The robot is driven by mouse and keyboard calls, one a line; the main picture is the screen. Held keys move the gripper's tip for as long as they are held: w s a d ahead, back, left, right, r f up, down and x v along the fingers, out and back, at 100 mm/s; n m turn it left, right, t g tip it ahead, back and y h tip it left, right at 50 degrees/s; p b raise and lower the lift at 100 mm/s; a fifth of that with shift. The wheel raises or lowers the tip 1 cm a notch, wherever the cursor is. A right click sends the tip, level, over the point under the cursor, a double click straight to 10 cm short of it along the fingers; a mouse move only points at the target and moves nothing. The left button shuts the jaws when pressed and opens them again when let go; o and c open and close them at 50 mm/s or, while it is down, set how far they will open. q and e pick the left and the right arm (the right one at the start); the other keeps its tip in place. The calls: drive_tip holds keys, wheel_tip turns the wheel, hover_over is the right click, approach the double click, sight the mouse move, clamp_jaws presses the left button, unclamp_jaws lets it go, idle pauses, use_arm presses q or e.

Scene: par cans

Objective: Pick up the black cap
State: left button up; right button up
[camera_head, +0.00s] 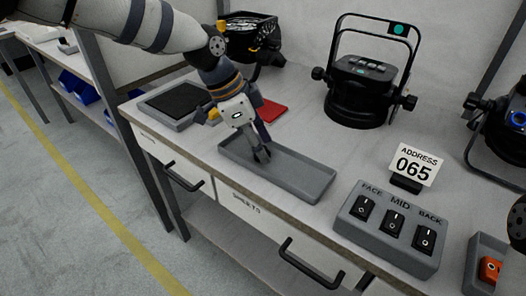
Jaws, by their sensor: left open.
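My left gripper (262,155) comes in from the upper left and points down into the long grey tray (310,181) on the workbench. Its dark fingers are apart, near the tray's left part. I cannot make out a black cap as a separate thing. The fingers hide a small part of the tray, and the rest of its floor looks bare. My right gripper is not seen.
A black lamp (358,92) stands behind the tray, and another lamp (253,38) stands behind my arm. A red flat thing (271,110) lies behind the gripper. A switch box (388,228), a sign (414,164) and a small bin (474,262) holding something orange stand right.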

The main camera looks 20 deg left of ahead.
use_arm(q)
drive_tip(key=c, duration=0.6)
drive_tip(key=shift+w+r, duration=0.1)
drive_tip(key=shift+r, duration=0.3)
wheel_tip(320, 180, up, 3)
drive_tip(key=shift+r, duration=0.1)
drive_tip(key=s+d+r+p, duration=0.3)
drive_tip(key=s+r, duration=0.6)
drive_tip(key=s, duration=0.4)
drive_tip(key=shift+s, duration=0.4)
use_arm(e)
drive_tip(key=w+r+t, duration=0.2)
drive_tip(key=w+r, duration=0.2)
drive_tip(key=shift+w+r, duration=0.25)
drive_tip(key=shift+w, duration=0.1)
